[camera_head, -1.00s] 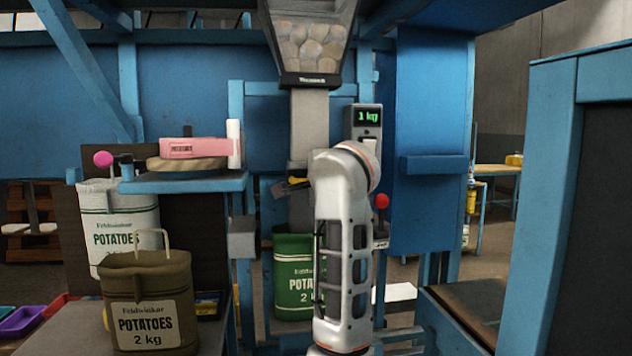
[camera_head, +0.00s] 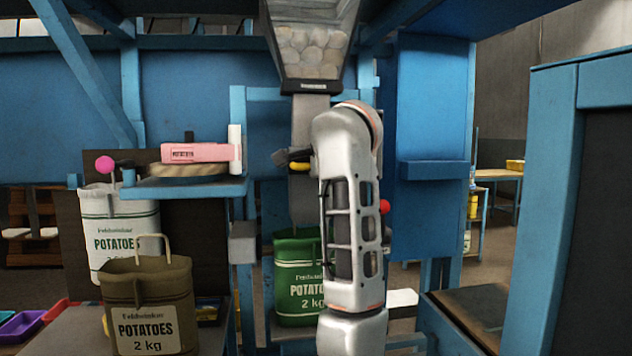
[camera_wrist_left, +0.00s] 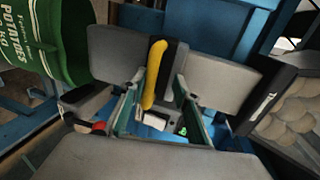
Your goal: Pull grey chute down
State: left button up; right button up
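The grey chute (camera_head: 304,120) hangs straight down below the hopper, its lower end over the open green potato sack (camera_head: 297,285). Its yellow handle (camera_head: 299,166) shows beside my left gripper (camera_head: 292,159), mostly hidden by my forearm. In the left wrist view the handle (camera_wrist_left: 155,75) lies between the tips of my left gripper (camera_wrist_left: 160,82), which appear shut on it. The grey chute wall (camera_wrist_left: 115,52) is behind. The green sack (camera_wrist_left: 62,40) shows at upper left. My right gripper is in neither view.
The hopper (camera_head: 308,42) holds potatoes above the chute. A blue shelf (camera_head: 185,187) with a pink sealer (camera_head: 195,153) stands at left. A red knob (camera_head: 384,207) is just right of my arm.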

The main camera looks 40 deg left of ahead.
pick_arm(q)
jog(key=shift+r, duration=1.8)
jog(key=shift+s, duration=0.1)
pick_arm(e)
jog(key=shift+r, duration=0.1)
